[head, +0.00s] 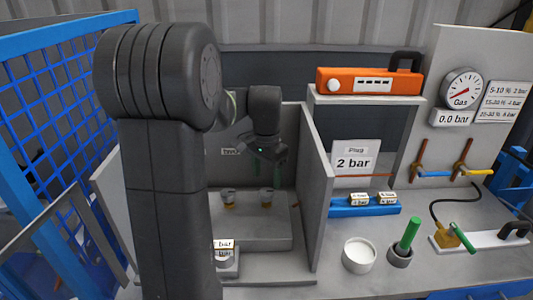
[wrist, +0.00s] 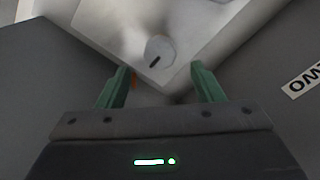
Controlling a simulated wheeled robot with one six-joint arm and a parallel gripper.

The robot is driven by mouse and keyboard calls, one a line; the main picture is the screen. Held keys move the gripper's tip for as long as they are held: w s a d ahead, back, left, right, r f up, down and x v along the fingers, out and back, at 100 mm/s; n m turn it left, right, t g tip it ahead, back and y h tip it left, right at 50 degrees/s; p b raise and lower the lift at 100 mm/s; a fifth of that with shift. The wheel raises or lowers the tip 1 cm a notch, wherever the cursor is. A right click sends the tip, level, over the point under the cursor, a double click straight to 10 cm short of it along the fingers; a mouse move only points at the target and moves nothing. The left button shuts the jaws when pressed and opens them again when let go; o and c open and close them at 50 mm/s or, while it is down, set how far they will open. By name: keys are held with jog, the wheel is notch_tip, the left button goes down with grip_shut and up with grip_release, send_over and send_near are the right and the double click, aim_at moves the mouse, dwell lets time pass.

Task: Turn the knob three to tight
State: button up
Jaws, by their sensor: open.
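In the wrist view a pale round knob (wrist: 160,51) with a short dark mark sits on a light plate (wrist: 112,28). It lies beyond and between the two green fingers of my gripper (wrist: 162,80). The fingers are apart, with nothing between them, and do not touch the knob. No number shows on this knob, so I cannot tell whether it is knob three. In the head view my gripper (head: 267,170) hangs inside the grey booth, above a grey block (head: 255,232) with two small cup-like fittings. My arm hides the booth's left part.
A label reading "TWO" (head: 230,152) is on the booth's back wall. The booth's right wall (head: 316,190) stands close to my gripper. Outside it are an orange case (head: 370,82), a white cup (head: 359,256), a green-handled tool (head: 409,235) and a gas gauge (head: 461,89).

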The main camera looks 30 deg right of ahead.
aim_at(266, 191)
notch_tip(266, 191, up, 9)
jog(key=shift+f, duration=0.15)
jog(key=shift+f, duration=0.1)
dwell(0.4)
notch_tip(266, 191, down, 14)
jog(key=shift+r, duration=0.1)
dwell(0.5)
jog(key=shift+r, duration=0.1)
jog(key=shift+f, duration=0.2)
jog(key=shift+n, duration=0.4)
jog(key=n+b, duration=0.1)
jog(key=n, duration=0.3)
jog(key=shift+b, duration=0.3)
jog(key=n+b, duration=0.2)
jog(key=n, duration=0.3)
notch_tip(266, 191, up, 12)
jog(key=shift+p, duration=0.35)
dwell(0.9)
